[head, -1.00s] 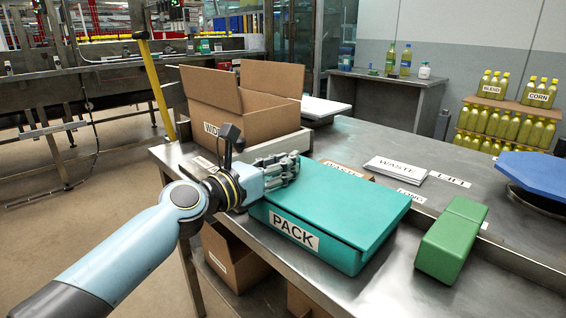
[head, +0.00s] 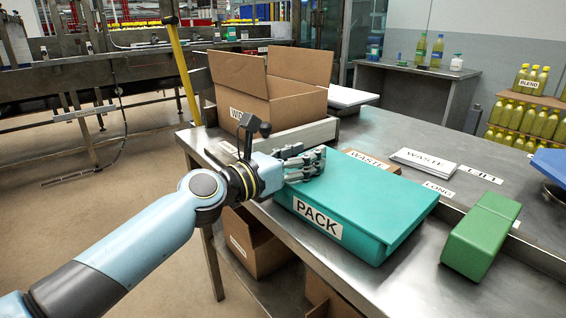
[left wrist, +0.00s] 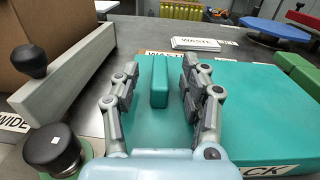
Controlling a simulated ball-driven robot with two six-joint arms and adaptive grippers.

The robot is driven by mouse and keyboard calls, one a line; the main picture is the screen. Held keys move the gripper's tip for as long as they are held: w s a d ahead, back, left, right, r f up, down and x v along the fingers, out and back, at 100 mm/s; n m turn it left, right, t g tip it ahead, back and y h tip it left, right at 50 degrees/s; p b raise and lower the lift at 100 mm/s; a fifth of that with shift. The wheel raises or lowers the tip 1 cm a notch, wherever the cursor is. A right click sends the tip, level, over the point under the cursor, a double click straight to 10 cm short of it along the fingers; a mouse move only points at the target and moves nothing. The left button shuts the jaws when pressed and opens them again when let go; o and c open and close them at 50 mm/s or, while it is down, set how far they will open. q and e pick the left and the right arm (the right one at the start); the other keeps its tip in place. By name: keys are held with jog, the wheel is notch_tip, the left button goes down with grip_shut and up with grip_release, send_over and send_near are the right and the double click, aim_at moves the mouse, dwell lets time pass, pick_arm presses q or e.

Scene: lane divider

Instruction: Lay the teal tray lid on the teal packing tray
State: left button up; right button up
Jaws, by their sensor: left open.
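The teal tray lid (head: 375,190) lies flat over the teal packing tray (head: 362,243), whose front carries a PACK label. The lid covers the tray's top, so the inside is hidden. I cannot tell whether its edges are fully seated. In the left wrist view the lid's upright teal handle (left wrist: 160,82) stands between my fingers. My left gripper (head: 306,163) is open over the lid's left part, with one finger on each side of the handle. A gap shows between the handle and the fingers. My right gripper is not in view.
A green box (head: 482,236) stands right of the tray. An open cardboard box (head: 270,90) sits behind, in a grey frame with a black knob (left wrist: 29,64). White WASTE sheets (head: 425,161) lie behind the tray. A blue lid (head: 550,162) is at far right.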

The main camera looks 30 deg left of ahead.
pick_arm(q)
jog(key=v, duration=1)
jog(key=shift+s+a, duration=0.15)
jog(key=shift+s, duration=0.15)
jog(key=shift+r, duration=0.1)
